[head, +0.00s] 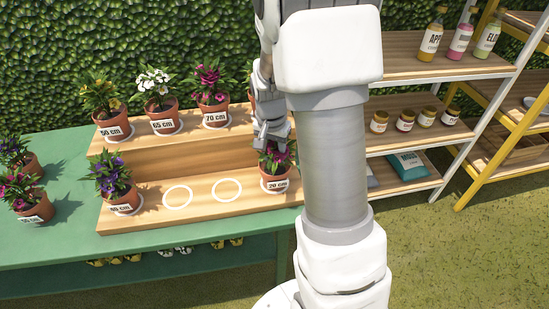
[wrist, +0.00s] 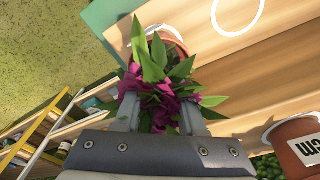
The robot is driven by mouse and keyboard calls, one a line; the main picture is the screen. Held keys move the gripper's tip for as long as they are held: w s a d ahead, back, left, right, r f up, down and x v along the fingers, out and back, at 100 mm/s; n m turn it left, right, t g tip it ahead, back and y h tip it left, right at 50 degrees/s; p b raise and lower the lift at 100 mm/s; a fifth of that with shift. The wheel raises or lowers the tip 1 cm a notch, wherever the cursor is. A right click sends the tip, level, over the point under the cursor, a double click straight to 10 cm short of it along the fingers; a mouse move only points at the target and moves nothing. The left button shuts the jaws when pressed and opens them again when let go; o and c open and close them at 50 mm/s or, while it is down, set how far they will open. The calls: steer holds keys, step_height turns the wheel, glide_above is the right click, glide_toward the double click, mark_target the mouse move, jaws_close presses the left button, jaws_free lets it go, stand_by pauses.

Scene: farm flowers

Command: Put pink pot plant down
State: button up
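The pink pot plant (head: 276,158), with magenta flowers in a terracotta pot labelled "20 cm" (head: 275,184), is upright at the right end of the lower step of the wooden stand (head: 190,222). In the wrist view its flowers and leaves (wrist: 155,80) fill the middle, with the pot (wrist: 176,44) partly hidden behind them. A white arc shows beside the pot. My gripper (head: 271,138) is directly above the plant, its two fingers (wrist: 160,115) apart on either side of the flowers. The fingertips are hidden in foliage, so I cannot tell whether they grip.
Two empty white rings (head: 178,196) (head: 227,190) lie left of the plant. A purple-flowered pot (head: 122,203) stands at the left end. Several pots line the upper step, including a "70 cm" one (head: 214,113). Shelves (head: 420,100) stand close on the right.

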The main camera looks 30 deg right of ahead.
mark_target(272, 174)
step_height(272, 174, up, 10)
steer(key=a+p, duration=0.1)
steer(key=p, duration=0.1)
steer(key=s+a+r+n+t, duration=0.1)
steer(key=s+a+r+n, duration=0.2)
steer(key=s, duration=0.3)
steer(key=s+a+r+n+t, duration=0.2)
steer(key=s+a+r+n, duration=0.1)
steer(key=s+a+r, duration=0.1)
steer(key=s+a+r+n+t+y, duration=0.1)
steer(key=s+a+r+n, duration=0.3)
steer(key=s, duration=0.4)
steer(key=shift+s+a+r+t, duration=0.15)
steer(key=shift+s+r+t, duration=0.1)
steer(key=shift+r+t, duration=0.15)
steer(key=shift+r, duration=0.1)
step_height(272, 174, up, 6)
steer(key=p, duration=0.5)
steer(key=shift+p, duration=0.35)
